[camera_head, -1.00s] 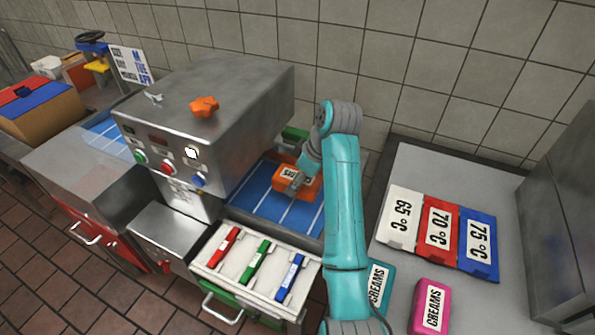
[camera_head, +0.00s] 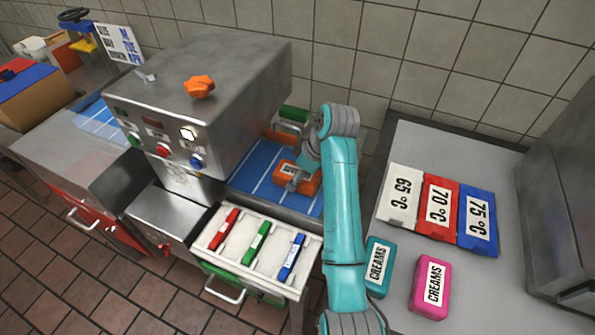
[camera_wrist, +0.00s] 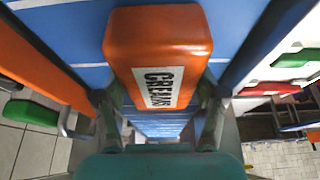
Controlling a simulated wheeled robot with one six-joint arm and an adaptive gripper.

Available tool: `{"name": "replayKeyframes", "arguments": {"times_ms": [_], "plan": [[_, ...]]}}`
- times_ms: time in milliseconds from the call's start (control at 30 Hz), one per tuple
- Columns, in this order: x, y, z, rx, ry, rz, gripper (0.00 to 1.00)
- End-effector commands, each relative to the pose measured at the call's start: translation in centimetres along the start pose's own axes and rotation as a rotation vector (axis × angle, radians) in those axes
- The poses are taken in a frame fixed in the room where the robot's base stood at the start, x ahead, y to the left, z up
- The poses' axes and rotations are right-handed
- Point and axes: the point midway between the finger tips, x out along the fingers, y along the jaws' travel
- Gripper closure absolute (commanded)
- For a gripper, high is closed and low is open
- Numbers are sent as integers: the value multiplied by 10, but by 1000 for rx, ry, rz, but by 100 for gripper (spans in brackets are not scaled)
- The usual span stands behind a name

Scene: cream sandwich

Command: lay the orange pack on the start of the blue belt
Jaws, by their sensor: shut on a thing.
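The orange pack (camera_head: 308,183) has a white label and is at the right-hand end of the blue belt (camera_head: 251,172), which leads left into the steel machine. My gripper (camera_head: 294,178) is shut on the pack. In the wrist view the orange pack (camera_wrist: 158,45) sits between both fingers, its label reading "CREAMS", with the blue belt (camera_wrist: 75,45) beneath it. I cannot tell whether the pack touches the belt. My arm partly hides the belt's right end.
The steel machine (camera_head: 215,85) stands over the belt, with an orange knob (camera_head: 199,86) on top. A tray with red, green and blue bars (camera_head: 258,243) is in front. Teal (camera_head: 378,268) and pink (camera_head: 430,286) packs and temperature plates (camera_head: 438,207) lie on the right counter.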

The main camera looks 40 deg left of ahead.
Motion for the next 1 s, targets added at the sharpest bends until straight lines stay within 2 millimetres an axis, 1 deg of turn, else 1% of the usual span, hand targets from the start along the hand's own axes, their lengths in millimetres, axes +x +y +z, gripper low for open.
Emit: {"name": "replayKeyframes", "arguments": {"times_ms": [367, 400, 500, 833, 1000], "plan": [[0, 0, 0, 0, 0, 0, 66], [0, 0, 0, 0, 0, 0, 23], [0, 0, 0, 0, 0, 0, 1], [0, 0, 0, 0, 0, 0, 1], [-9, 2, -7, 0, 1, 2, 1]]}}
